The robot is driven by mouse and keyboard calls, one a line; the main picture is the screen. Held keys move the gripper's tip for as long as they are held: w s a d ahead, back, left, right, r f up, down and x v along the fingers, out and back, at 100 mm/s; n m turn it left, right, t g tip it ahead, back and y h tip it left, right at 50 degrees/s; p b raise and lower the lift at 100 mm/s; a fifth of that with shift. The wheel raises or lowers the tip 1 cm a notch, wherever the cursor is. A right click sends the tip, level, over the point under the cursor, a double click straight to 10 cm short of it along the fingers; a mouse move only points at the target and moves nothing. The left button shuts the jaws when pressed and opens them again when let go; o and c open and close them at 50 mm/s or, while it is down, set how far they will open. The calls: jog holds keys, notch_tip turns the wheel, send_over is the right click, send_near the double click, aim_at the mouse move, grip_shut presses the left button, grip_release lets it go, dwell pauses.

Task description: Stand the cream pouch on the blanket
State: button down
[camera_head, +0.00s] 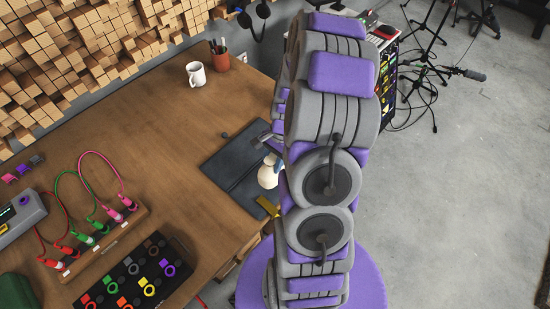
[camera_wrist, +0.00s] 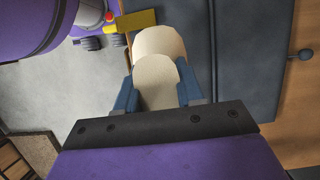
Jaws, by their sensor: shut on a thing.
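The cream pouch (camera_head: 267,176) shows in the head view at the right end of the desk, partly hidden by my arm. In the wrist view the pouch (camera_wrist: 158,75) sits between the two blue fingers of my gripper (camera_wrist: 158,92), which is shut on it. The blanket (camera_head: 232,160) is a flat dark blue-grey sheet on the desk's right end. It also fills the upper right of the wrist view (camera_wrist: 245,50). The pouch appears over or beside the blanket's edge. I cannot tell whether its base touches anything.
A white mug (camera_head: 196,75) and a brown pen cup (camera_head: 220,57) stand at the back of the desk. A black pedal board (camera_head: 135,280) and a cabled wooden box (camera_head: 100,243) lie at the left. A yellow object (camera_head: 268,207) is near the desk edge. The middle desk is clear.

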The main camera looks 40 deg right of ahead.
jog(key=w+d, duration=0.2)
jog(key=d, duration=0.1)
jog(key=shift+d+f, duration=0.15)
jog(key=shift+f, duration=0.05)
jog(key=shift+w+b, duration=0.15)
jog(key=shift+b, duration=0.15)
notch_tip(320, 180, down, 3)
jog(key=shift+f+b, duration=0.1)
jog(key=shift+b, duration=0.55)
jog(key=shift+w+f, duration=0.1)
jog(key=shift+f, duration=0.1)
jog(key=shift+d+r, duration=0.1)
jog(key=shift+d, duration=0.1)
jog(key=c, duration=1.1)
grip_release()
jog(key=o, duration=0.4)
jog(key=shift+a, duration=0.2)
